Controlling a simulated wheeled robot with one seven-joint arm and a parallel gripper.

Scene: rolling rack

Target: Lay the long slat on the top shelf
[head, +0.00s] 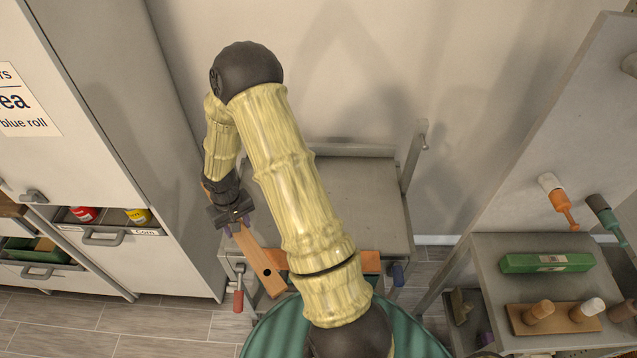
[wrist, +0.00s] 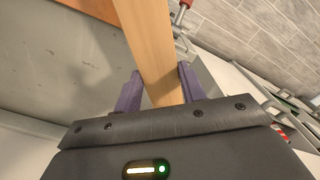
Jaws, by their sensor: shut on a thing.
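The long slat (head: 262,263) is a light wooden bar with a dark hole near its lower end. My gripper (head: 235,226) is shut on it. In the wrist view the slat (wrist: 150,45) runs between the purple fingers (wrist: 157,88) and out past the top edge. In the head view it slopes down to the right, over the left front part of the rolling rack. The rack's grey top shelf (head: 370,195) looks bare where it shows; my arm hides its middle. I cannot tell whether the slat touches the shelf.
An orange-brown strip (head: 371,261) lies along the rack's front edge, with a red-handled (head: 238,298) and a blue-handled tool (head: 397,273) near its ends. A post (head: 415,155) rises at the right. A cabinet (head: 90,120) stands left, a bench (head: 490,270) with tools right.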

